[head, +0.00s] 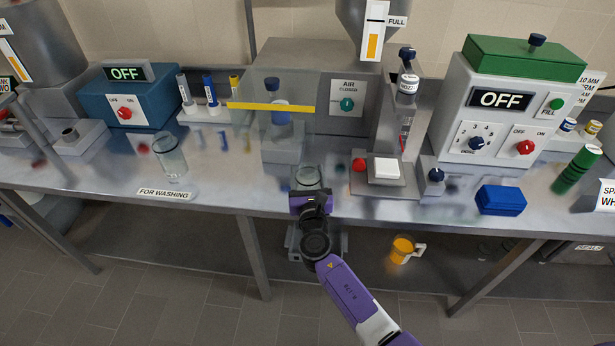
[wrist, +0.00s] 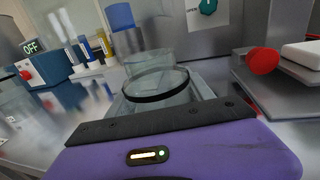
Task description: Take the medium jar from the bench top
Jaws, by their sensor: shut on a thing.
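My gripper (head: 311,196) is at the bench's front edge, in front of the air cabinet. It is shut on a clear glass jar (head: 307,175), which looks upright. In the wrist view the jar (wrist: 158,78) stands just beyond the purple gripper body, with a dark ring round it. Another clear jar (head: 171,158) stands on the bench at left, behind the "FOR WASHING" label (head: 165,194).
A scale-like stand with a white block (head: 386,168) and red knob (head: 358,164) is close on the right. A blue box (head: 500,200) lies further right. An orange jug (head: 402,249) is below the bench.

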